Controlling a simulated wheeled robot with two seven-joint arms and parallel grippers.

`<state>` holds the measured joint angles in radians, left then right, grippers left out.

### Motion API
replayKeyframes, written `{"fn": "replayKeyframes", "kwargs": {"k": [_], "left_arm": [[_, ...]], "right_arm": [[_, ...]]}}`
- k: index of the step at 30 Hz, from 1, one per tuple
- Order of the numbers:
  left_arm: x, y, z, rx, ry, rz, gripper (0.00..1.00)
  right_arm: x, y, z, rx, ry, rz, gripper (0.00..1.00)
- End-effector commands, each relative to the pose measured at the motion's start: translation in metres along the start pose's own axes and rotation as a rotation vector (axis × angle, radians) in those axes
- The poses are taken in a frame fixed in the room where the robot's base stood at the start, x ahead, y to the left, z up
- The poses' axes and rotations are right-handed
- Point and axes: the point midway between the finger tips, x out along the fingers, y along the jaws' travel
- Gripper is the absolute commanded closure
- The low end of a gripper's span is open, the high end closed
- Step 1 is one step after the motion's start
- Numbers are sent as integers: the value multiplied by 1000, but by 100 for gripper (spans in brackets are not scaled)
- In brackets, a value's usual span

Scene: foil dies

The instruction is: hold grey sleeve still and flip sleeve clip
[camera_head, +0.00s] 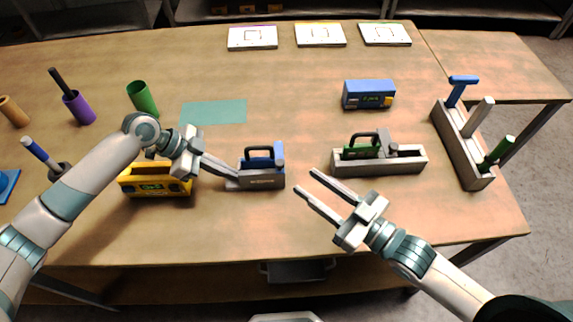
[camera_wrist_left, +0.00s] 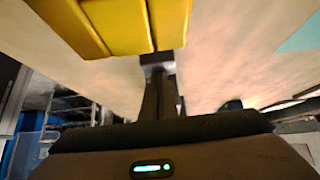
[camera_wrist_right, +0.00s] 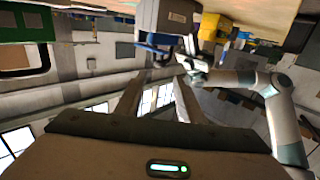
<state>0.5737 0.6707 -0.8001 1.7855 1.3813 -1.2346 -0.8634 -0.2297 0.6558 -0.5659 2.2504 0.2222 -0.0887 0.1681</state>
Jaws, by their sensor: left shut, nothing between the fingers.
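The grey sleeve (camera_head: 262,183) lies on the table near the middle, with a blue block and a dark handle (camera_head: 262,152) above it. A blue clip (camera_head: 279,153) stands at its right end. My left gripper (camera_head: 236,180) is shut, its fingertips at the sleeve's left end; I cannot tell whether they touch it. The left wrist view (camera_wrist_left: 158,62) shows its fingers together. My right gripper (camera_head: 304,181) is open and empty, to the right of the sleeve and apart from it. The sleeve (camera_wrist_right: 176,16) also shows in the right wrist view, beyond the open fingers.
A yellow box (camera_head: 155,187) lies below my left wrist. A second grey holder (camera_head: 408,165) with a green block stands right, and a blue box (camera_head: 369,94) behind it. A grey rack (camera_head: 462,150) stands at the right edge. Cups stand left. The front table is clear.

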Motion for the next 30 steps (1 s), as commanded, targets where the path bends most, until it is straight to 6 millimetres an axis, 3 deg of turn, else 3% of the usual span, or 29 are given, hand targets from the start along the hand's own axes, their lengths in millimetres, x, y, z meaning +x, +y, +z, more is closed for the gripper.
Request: {"fn": "replayKeyframes", "kwargs": {"k": [9,15,28,30], "left_arm": [[5,5,5,-5,-8,13,100],[5,5,5,-5,-8,13,100],[5,5,5,-5,-8,13,100],[5,5,5,-5,-8,13,100]], "right_arm": [[53,0,0,-1,2,-1,65],[74,0,0,-1,0,0,65],[80,0,1,-1,-1,0,65],[80,0,1,-1,-1,0,80]]}}
